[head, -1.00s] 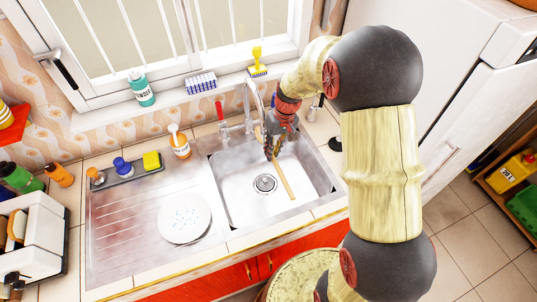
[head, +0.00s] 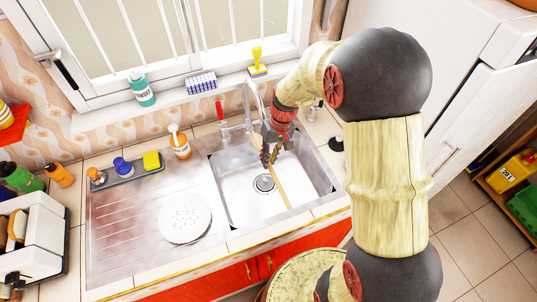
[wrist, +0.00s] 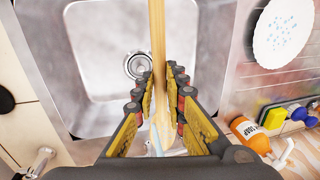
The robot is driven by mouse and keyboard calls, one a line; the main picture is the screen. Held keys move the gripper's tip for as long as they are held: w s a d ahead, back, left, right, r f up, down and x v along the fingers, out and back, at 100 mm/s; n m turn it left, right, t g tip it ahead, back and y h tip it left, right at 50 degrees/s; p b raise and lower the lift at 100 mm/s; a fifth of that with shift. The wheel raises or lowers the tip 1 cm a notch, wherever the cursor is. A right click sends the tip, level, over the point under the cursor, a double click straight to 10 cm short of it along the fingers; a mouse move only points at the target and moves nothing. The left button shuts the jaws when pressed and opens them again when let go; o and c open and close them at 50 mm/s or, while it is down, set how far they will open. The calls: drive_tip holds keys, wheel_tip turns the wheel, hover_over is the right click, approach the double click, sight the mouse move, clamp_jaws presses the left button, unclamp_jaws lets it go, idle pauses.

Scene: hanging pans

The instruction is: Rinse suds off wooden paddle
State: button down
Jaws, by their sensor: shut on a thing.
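The wooden paddle (head: 282,188) is a long, light-brown stick over the sink basin (head: 238,200), slanting toward its front edge. It also shows in the wrist view (wrist: 157,40), running between the finger pads. My gripper (head: 270,158) is shut on the paddle near the back of the basin, close to the tap (head: 247,108). In the wrist view, the gripper (wrist: 158,85) has its yellow-padded fingers on either side of the wood. A pale bluish streak (wrist: 157,146) shows near the paddle there; I cannot tell whether it is running water. Suds on the paddle cannot be made out.
A white plate with blue specks (head: 185,218) lies on the drainboard left of the basin. An orange soap bottle (head: 179,142) and a tray with a yellow sponge (head: 152,161) stand behind it. The drain (head: 264,184) is uncovered.

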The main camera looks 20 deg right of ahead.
drive_tip(key=shift+s+a, duration=0.35)
drive_tip(key=shift+s, duration=0.35)
drive_tip(key=shift+s+a, duration=0.4)
drive_tip(key=shift+s, duration=0.3)
drive_tip(key=shift+s+a, duration=0.35)
drive_tip(key=shift+s, duration=0.35)
drive_tip(key=s+a+r+p, duration=0.2)
drive_tip(key=s+r+p, duration=0.1)
drive_tip(key=s+r, duration=0.1)
drive_tip(key=shift+s+a, duration=0.15)
drive_tip(key=shift+s, duration=0.1)
drive_tip(key=shift+s, duration=0.1)
idle(0.8)
